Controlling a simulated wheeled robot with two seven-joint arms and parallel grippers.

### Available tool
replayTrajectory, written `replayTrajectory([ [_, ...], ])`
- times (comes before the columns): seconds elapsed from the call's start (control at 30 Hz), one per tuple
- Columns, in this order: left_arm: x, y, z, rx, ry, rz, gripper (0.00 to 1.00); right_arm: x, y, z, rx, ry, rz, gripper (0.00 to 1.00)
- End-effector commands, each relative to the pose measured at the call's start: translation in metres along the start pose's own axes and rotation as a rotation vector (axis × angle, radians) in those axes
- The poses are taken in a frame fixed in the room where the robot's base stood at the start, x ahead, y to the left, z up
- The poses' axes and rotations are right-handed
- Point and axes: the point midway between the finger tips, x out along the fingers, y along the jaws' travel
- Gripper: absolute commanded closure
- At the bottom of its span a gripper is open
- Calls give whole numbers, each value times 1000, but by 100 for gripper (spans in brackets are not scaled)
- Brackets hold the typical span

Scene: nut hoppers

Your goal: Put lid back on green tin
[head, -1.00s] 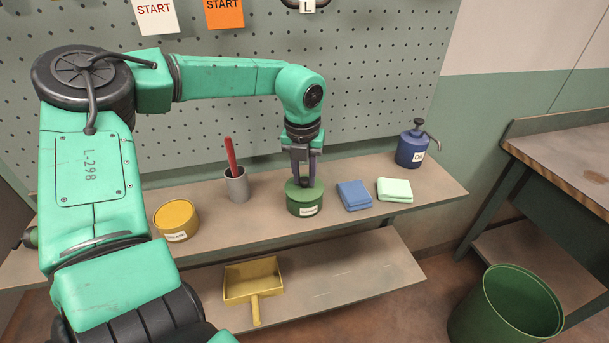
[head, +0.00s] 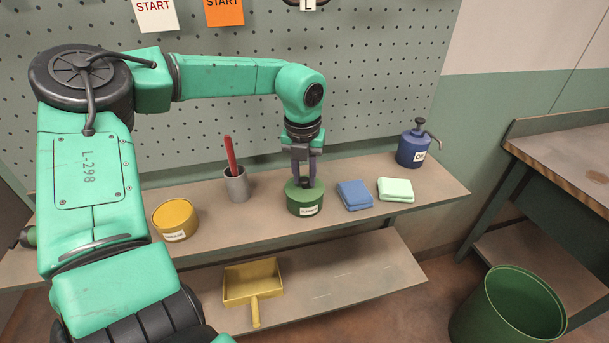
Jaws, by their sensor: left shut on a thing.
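The green tin (head: 305,204) stands upright on the upper shelf, with a white label on its front. Its green lid (head: 292,188) sits on top of the tin and looks level. My left gripper (head: 304,182) points straight down from above and is shut on the middle of the lid, where a knob would be; the fingers hide that part. I cannot tell whether the lid is fully seated. My right gripper is not in view.
On the shelf (head: 250,222), a yellow tin (head: 175,219) and a grey cup (head: 237,186) with a red handle stand left. A yellow dustpan (head: 252,283) is below.

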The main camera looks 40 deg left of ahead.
Motion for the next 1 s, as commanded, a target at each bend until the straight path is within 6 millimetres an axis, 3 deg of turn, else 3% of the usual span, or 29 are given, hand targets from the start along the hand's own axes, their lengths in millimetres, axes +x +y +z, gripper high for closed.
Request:
replayTrajectory([
  [0.9, 0, 0, 0, 0, -1, 0, 100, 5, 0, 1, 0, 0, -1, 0],
  [0.93, 0, 0, 0, 0, -1, 0, 62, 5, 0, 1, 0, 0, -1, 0],
  [1.0, 0, 0, 0, 0, -1, 0, 35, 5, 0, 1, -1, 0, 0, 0],
])
